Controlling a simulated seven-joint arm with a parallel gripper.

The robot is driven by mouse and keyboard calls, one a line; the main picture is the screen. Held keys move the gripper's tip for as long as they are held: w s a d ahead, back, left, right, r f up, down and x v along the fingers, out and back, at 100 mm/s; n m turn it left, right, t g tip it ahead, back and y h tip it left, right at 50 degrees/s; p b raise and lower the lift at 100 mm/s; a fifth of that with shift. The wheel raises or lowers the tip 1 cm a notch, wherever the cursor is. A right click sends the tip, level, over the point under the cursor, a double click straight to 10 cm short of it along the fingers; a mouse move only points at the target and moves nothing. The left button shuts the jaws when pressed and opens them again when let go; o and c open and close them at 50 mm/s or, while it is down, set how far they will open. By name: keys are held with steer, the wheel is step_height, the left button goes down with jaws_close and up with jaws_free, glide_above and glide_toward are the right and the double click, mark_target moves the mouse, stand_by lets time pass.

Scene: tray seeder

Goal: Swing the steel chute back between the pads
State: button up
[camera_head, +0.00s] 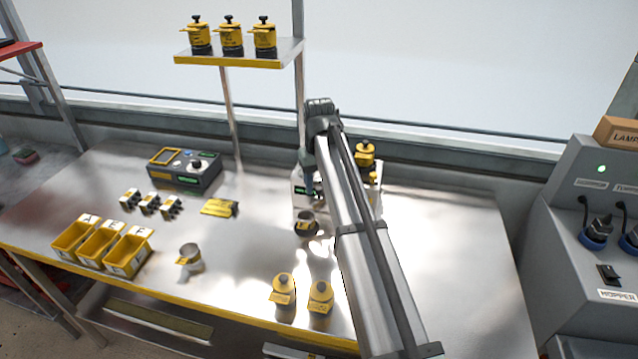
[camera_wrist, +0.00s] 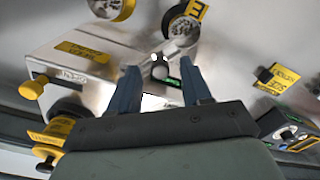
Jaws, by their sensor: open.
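My gripper (camera_wrist: 160,68) is open, its two blue-grey fingers spread over the front of the steel seeder (camera_wrist: 100,50) in the wrist view. A small dark rounded part with a bright tip (camera_wrist: 160,66) shows between the fingertips, with a gap on each side. I cannot tell whether it belongs to the steel chute, and I cannot make out the chute or the pads clearly. In the head view my gripper (camera_head: 307,185) is at the seeder (camera_head: 299,206), which my arm largely hides. A cup with a yellow label (camera_wrist: 185,25) stands in front of the seeder.
A yellow-topped jar (camera_head: 365,154) is at the seeder's back. Two yellow-lidded jars (camera_head: 283,287) (camera_head: 320,296) stand near the front edge. The bench's right side is clear.

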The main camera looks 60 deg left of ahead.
steer(key=shift+f, duration=0.15)
jaws_close()
stand_by(0.4)
